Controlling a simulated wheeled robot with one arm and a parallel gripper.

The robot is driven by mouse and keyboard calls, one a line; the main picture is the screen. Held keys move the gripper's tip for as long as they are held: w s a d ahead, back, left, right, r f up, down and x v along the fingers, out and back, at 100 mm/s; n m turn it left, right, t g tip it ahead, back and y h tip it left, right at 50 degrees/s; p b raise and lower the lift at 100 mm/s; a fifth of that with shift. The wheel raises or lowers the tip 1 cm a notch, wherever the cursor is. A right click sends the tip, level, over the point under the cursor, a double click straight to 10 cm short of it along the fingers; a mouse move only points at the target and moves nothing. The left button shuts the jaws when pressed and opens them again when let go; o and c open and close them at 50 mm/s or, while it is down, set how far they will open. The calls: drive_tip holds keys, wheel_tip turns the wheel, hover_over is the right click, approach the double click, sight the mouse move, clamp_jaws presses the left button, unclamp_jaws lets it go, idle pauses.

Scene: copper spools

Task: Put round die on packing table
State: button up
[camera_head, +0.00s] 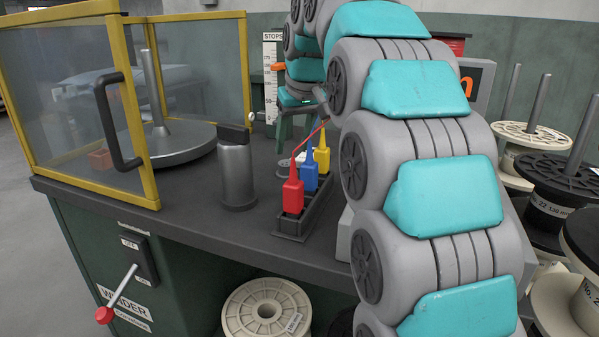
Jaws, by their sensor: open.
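My gripper (296,128) is beyond the bottles, partly hidden behind my own arm. Its fingers point down and are apart, with nothing seen between them. A small grey round piece (288,169) lies on the dark workbench (190,222) just below the gripper and behind the bottles. It may be the round die, but it is partly covered and too small to tell. I cannot make out a packing table in this view.
Red (292,196), blue (309,178) and yellow (322,158) bottles stand in a dark rack (297,222). A grey canister (236,175) stands left of them. A yellow-framed guard (140,100) encloses a spindle at left. Spools (531,136) stand at right.

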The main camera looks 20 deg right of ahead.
sight(287, 163)
drive_tip(key=shift+w+x, duration=0.15)
drive_tip(key=shift+x, duration=1.4)
drive_tip(key=shift+w+x, duration=0.15)
drive_tip(key=shift+x, duration=1.4)
drive_tip(key=shift+a+r, duration=0.15)
drive_tip(key=shift+a, duration=0.05)
clamp_jaws()
